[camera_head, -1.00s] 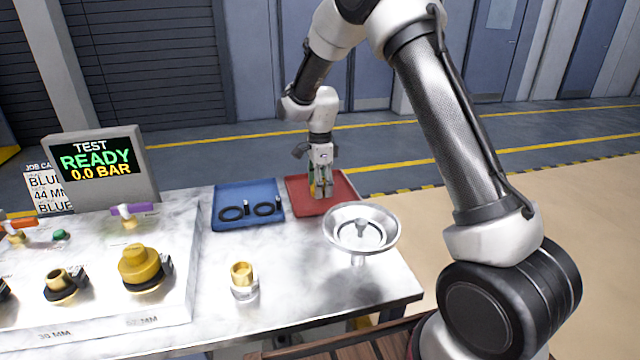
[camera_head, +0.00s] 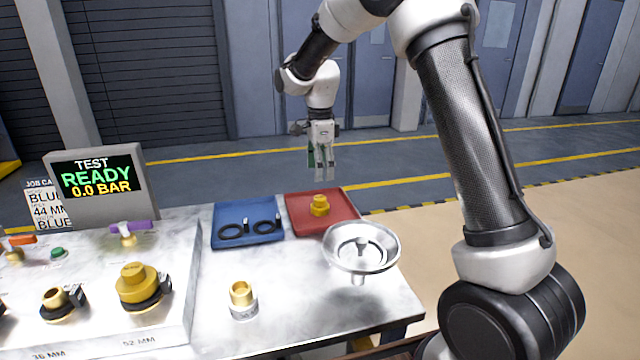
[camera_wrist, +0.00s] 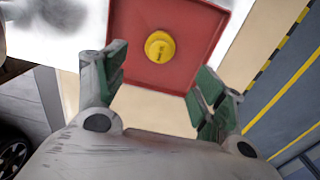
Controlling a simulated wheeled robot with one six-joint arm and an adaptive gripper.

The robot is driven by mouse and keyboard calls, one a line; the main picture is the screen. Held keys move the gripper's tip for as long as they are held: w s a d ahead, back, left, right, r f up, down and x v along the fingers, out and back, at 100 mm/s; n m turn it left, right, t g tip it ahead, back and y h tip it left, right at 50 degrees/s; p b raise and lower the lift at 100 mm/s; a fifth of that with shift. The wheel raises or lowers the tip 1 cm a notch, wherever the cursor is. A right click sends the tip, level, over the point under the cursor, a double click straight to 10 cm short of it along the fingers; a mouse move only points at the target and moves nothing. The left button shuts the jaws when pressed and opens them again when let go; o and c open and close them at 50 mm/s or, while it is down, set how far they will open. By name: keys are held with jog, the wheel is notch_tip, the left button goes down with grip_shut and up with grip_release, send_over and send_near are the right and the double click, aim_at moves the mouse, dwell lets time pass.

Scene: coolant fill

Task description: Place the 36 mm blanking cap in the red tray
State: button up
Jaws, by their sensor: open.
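A yellow cap (camera_head: 319,205) sits in the red tray (camera_head: 343,222) at the back right of the bench. In the wrist view the yellow cap (camera_wrist: 160,47) lies near the middle of the red tray (camera_wrist: 127,28), with small markings on its top that I cannot read. My gripper (camera_head: 321,172) is above and behind the tray, apart from the cap. The wrist view shows my gripper (camera_wrist: 165,88) with its green-padded fingers spread and nothing between them.
A blue tray (camera_head: 225,212) with black rings stands left of the red tray. A metal funnel (camera_head: 361,262) is in front of it. A brass fitting (camera_head: 242,298) stands on the bench. The panel at left carries a large yellow cap (camera_head: 137,283) and a test screen (camera_head: 97,178).

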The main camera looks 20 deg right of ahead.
jog(key=s+d+r+n+t, duration=0.2)
jog(key=s+d+r+n, duration=0.65)
jog(key=s+r, duration=0.55)
jog(key=s+d+f+n+t, duration=0.1)
jog(key=s+d+n, duration=0.2)
jog(key=s, duration=0.8)
jog(key=s+d+f+n+t, duration=0.1)
jog(key=s+d+n, duration=0.2)
jog(key=s+n, duration=0.3)
jog(key=s, duration=0.5)
jog(key=shift+d, duration=0.4)
